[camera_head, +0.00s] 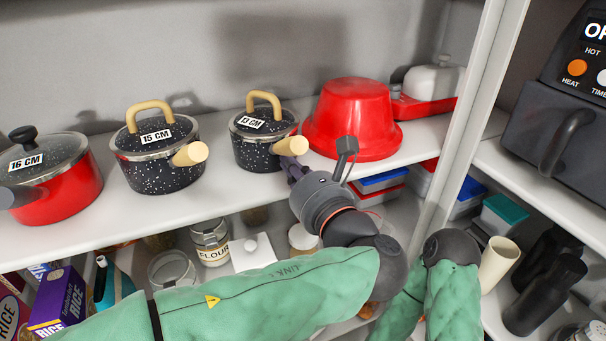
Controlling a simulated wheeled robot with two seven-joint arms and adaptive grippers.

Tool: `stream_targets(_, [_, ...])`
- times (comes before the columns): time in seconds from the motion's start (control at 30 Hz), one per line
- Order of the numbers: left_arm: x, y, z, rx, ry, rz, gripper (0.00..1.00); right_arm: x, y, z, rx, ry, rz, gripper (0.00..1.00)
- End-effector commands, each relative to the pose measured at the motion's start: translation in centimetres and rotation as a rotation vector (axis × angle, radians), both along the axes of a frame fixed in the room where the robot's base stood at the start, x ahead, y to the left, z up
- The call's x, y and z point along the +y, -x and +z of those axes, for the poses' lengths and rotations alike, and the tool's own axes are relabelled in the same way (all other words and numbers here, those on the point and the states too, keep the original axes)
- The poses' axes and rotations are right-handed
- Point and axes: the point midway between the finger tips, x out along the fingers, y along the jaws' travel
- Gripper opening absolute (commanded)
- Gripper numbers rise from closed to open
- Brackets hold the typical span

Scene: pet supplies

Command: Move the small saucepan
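The small saucepan (257,152) is black with white speckles and has a lid labelled "13 CM". It stands upright on the upper shelf (150,212), with a wooden lid grip and a wooden side handle (291,146) pointing toward the right front. My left gripper (320,160) is just in front and right of that handle, at the shelf's front edge. Its fingers are spread and hold nothing; whether one touches the handle is unclear. My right arm shows at the lower right, but its gripper is out of view.
A similar "15 CM" pot (158,165) and a red "16 CM" pot (66,190) stand to the left. A red upturned bowl-like pan (352,112) is close on the right. A vertical shelf post (470,110) stands farther right. Jars and boxes fill the lower shelf.

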Motion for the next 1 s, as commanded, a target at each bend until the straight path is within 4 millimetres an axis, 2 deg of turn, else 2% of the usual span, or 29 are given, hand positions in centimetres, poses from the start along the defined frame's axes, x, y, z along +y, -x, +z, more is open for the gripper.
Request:
stream_targets(0.2, [0.5,-1.2,0.0,0.0,0.0,0.0,0.0,0.0,0.0,0.3,0.0,0.0,0.0,0.0])
stream_targets(0.57, [0.5,-1.3,0.0,0.0,0.0,0.0,0.0,0.0,0.0,0.3,0.0,0.0,0.0,0.0])
stream_targets(0.87, [1.9,-4.5,0.0,0.001,0.0,0.003,0.0,0.0,0.0,0.9,0.0,0.0,0.0,0.0])
stream_targets(1.0, [2.0,-4.8,0.0,0.0,0.0,-0.001,0.0,0.0,0.0,0.9,0.0,0.0,0.0,0.0])
